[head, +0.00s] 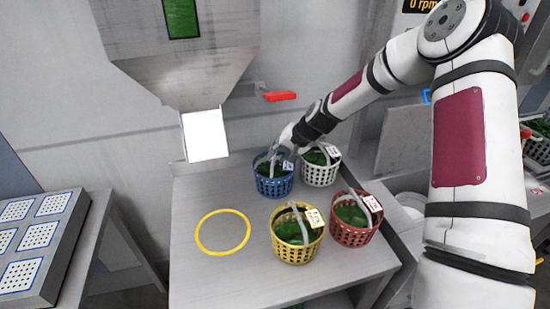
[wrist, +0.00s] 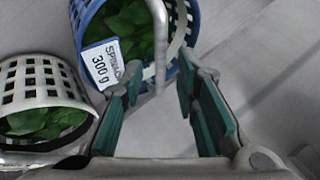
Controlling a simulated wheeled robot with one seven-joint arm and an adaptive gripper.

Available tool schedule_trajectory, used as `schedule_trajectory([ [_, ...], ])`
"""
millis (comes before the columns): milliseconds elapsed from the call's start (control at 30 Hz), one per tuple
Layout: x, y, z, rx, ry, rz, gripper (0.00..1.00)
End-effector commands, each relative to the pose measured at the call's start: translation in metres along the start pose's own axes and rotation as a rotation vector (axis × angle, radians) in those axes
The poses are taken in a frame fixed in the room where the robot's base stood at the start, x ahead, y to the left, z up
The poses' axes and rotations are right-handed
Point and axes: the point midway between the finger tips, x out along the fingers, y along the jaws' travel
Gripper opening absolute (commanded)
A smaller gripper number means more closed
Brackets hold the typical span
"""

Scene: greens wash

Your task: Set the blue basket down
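The blue basket (head: 274,186) holds green leaves and appears to stand on the grey table (head: 195,275), near its back. Its pale handle (wrist: 160,50) and a "SPINACH 300 g" tag (wrist: 103,63) show in the wrist view. My gripper (wrist: 160,85) is open. Its green-padded fingers are spread, with the handle's near end between their tips and clear gaps on both sides. In the head view, my gripper (head: 292,148) is at the blue basket's upper right, and its fingers are hard to make out.
A white basket (head: 320,176) stands close right of the blue one. Yellow (head: 297,250) and red (head: 354,235) baskets stand nearer the front. A yellow ring (head: 223,253) marks the clear table at left. A hopper with a chute (head: 205,135) hangs over the table's back.

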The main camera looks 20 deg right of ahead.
Motion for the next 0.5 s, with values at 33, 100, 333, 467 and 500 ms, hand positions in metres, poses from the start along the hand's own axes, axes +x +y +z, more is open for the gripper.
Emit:
schedule_trajectory([
  [33, -0.013, 0.000, -0.002, 0.000, 0.005, 0.000, 0.28],
  [100, -0.028, 0.001, -0.001, 0.000, 0.004, 0.001, 0.28],
  [333, -0.068, 0.000, -0.001, 0.001, 0.002, 0.000, 0.28],
  [467, -0.080, 0.000, 0.000, 0.002, 0.001, 0.000, 0.28],
  [500, -0.082, 0.000, 0.000, 0.002, 0.001, 0.000, 0.28],
])
